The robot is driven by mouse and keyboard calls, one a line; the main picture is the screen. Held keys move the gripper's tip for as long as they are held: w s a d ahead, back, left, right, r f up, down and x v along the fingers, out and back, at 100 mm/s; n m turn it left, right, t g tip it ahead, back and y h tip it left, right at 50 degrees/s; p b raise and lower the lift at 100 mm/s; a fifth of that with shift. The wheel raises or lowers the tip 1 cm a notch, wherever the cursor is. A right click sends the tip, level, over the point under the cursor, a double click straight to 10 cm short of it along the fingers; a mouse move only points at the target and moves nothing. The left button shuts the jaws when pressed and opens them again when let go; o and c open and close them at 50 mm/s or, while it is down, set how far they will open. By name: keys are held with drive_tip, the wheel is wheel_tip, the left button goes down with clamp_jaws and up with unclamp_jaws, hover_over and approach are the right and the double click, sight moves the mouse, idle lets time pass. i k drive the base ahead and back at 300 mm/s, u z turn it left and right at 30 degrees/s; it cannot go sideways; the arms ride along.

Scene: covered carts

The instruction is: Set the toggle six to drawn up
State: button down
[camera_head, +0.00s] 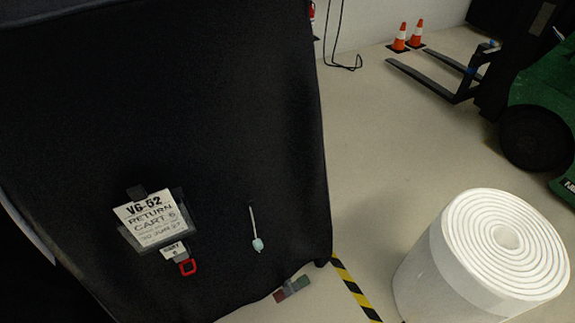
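A black cloth cover (235,120) hangs over a cart and fills the left side of the view. A small pale blue toggle (257,244) hangs against the cover at the lower end of a short whitish cord (252,219). The cord comes out of the cover just above and hangs nearly straight down. A clipped label (150,220) to the left seems to read "V6-52 RETURN CART 6". A smaller tag (172,250) and a red ring (188,267) hang below it. My gripper is not in view.
A large white foam roll (483,255) stands at the lower right. Yellow-black floor tape (355,291) runs beside the cart, and a small red-green object (292,288) lies by its lower edge. Cones (400,37) and a green forklift (545,110) are behind. The middle floor is clear.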

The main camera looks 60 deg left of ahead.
sight(258, 246)
drive_tip(key=u, duration=2.75)
